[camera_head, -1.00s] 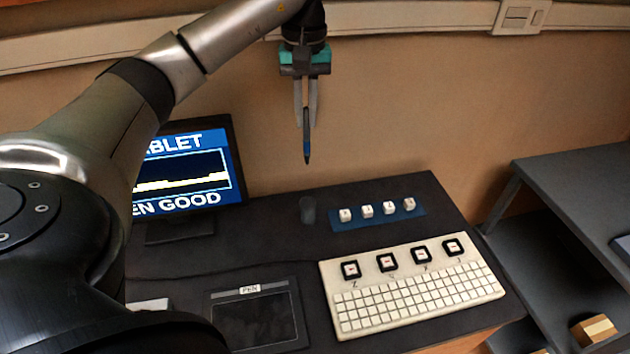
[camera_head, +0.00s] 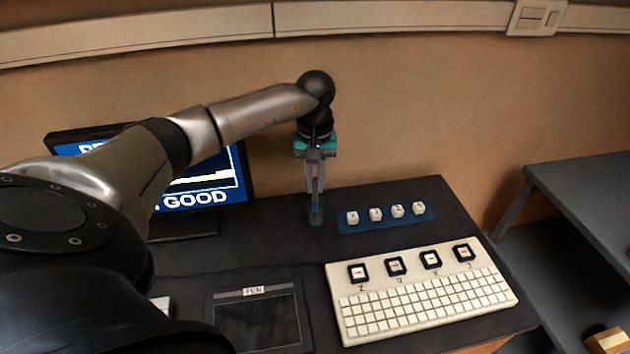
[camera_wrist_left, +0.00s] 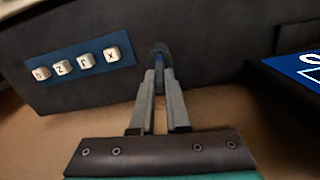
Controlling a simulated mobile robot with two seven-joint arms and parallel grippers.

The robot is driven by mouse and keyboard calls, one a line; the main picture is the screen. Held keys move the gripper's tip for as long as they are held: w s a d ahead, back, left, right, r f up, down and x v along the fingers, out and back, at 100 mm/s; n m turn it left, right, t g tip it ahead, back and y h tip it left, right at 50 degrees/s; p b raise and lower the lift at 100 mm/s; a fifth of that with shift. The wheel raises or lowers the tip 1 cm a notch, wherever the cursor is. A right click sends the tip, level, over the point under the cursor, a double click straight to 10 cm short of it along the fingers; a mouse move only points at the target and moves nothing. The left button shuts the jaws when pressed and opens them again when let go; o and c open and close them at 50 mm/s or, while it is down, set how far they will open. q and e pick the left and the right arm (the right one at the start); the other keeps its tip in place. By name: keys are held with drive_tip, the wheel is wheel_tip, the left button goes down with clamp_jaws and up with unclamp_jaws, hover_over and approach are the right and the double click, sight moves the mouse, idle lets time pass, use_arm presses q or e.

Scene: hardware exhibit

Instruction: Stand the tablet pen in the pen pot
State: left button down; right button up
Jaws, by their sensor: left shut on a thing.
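My left gripper (camera_head: 315,190) points down and is shut on the tablet pen (camera_head: 317,186), a thin dark pen with a blue part, held upright. The pen pot (camera_head: 316,217), a small dark grey cup, stands on the desk directly below the gripper. The pen's lower end is at the pot's mouth; I cannot tell how deep it goes. In the left wrist view the fingers (camera_wrist_left: 160,90) reach to the pot (camera_wrist_left: 159,48), largely hiding the pen. My right gripper is in neither view.
Right of the pot is a blue strip (camera_head: 388,226) with several white keycaps. A cream keyboard (camera_head: 430,318) and a dark tablet (camera_head: 302,312) lie in front. A monitor (camera_head: 243,178) stands behind my left arm. A grey shelf (camera_head: 585,190) is at the right.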

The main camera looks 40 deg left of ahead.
use_arm(q)
drive_tip(key=shift+f, duration=0.2)
drive_tip(key=c, duration=0.9)
unclamp_jaws()
drive_tip(key=shift+r, duration=0.15)
drive_tip(key=shift+r, duration=0.3)
wheel_tip(320, 180, up, 12)
drive_tip(key=shift+f+p, duration=0.2)
drive_tip(key=shift+p, duration=0.45)
